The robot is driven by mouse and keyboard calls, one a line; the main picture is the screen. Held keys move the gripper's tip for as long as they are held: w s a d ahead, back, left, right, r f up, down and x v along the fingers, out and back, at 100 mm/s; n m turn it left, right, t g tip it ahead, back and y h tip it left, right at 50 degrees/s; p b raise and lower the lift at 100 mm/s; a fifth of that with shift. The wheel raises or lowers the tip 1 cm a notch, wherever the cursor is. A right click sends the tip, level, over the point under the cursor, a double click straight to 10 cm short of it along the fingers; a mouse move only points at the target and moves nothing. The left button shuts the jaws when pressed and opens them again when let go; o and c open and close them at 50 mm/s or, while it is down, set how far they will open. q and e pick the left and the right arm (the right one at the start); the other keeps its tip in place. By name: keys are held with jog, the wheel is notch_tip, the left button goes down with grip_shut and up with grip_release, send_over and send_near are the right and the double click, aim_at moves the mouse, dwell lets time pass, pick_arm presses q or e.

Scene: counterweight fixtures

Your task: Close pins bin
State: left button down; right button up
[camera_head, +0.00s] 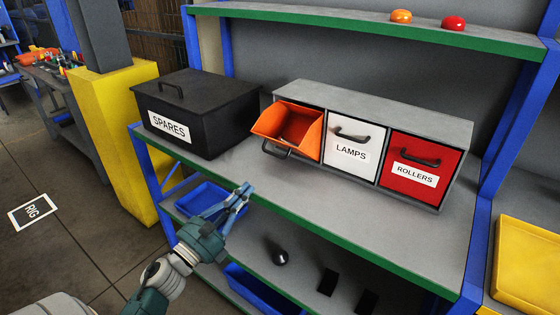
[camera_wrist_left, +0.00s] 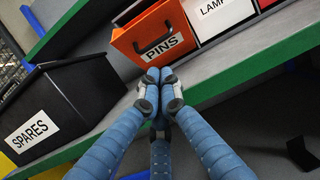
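The orange pins bin (camera_head: 305,143) is tilted open at the left end of a grey three-bin cabinet (camera_head: 400,107). Some small dark contents show inside it. In the left wrist view its front (camera_wrist_left: 172,24) shows a PINS label and a black handle. My left gripper (camera_head: 246,188) is in front of the shelf's green edge, below and left of the bin. In the left wrist view its fingertips (camera_wrist_left: 160,78) are together with nothing visible between them, and they overlap the bin's lower edge in the picture; contact cannot be told. My right gripper is not in view.
The white LAMPS bin (camera_head: 350,145) and red ROLLERS bin (camera_head: 420,170) beside it are shut. A black SPARES box (camera_head: 198,108) stands to the left. The shelf top before the cabinet is clear. Above is a green-edged shelf (camera_head: 340,25); below lie blue trays (camera_head: 205,200).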

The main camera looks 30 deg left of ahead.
pick_arm(q)
jog(key=p+x, duration=0.2)
jog(key=x, duration=0.6)
jog(key=shift+r+p, duration=0.1)
jog(key=shift+p, duration=0.2)
jog(key=shift+w, duration=0.8)
jog(key=shift+r+p, duration=0.1)
jog(key=shift+p, duration=0.2)
